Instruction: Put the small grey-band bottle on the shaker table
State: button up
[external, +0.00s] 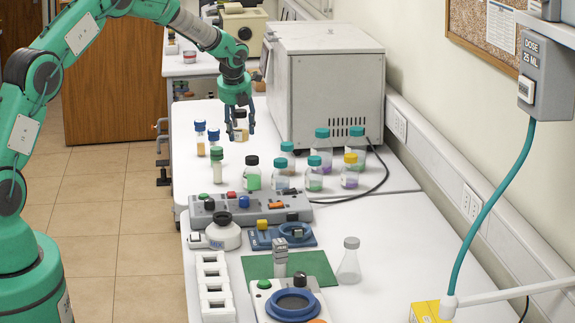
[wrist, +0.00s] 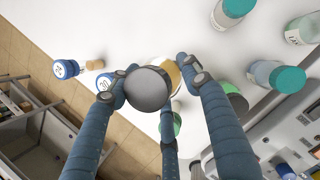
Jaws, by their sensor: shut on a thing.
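My gripper (external: 239,108) is shut on a small bottle (external: 240,132) with a dark grey cap and an amber-tan lower part. It holds the bottle upright or nearly so above the far white table. In the wrist view, the bottle's round cap (wrist: 148,89) sits between the three blue fingers of my gripper (wrist: 160,82); its band is mostly hidden. A long grey unit with coloured knobs (external: 222,214), a blue device with a ring (external: 262,240) and a white device with a blue ring (external: 262,303) stand nearer the camera. I cannot tell which is the shaker table.
Teal-capped bottles (external: 320,160), a yellow-capped bottle (external: 350,170) and a black-capped green bottle (external: 252,175) stand below and right of my gripper. Blue-capped vials (external: 200,138) stand left. A large grey oven (external: 320,85) is behind right. A flask (external: 349,262) stands nearer.

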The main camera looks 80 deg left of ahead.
aim_at(240, 143)
jog(key=shift+f, duration=0.25)
jog(key=shift+f+b, duration=0.4)
jog(key=shift+f, duration=2.1)
jog(key=shift+f+b, duration=0.4)
jog(key=shift+f, duration=2.1)
jog(key=shift+f, duration=0.15)
jog(key=o, duration=1)
jog(key=shift+o, duration=0.2)
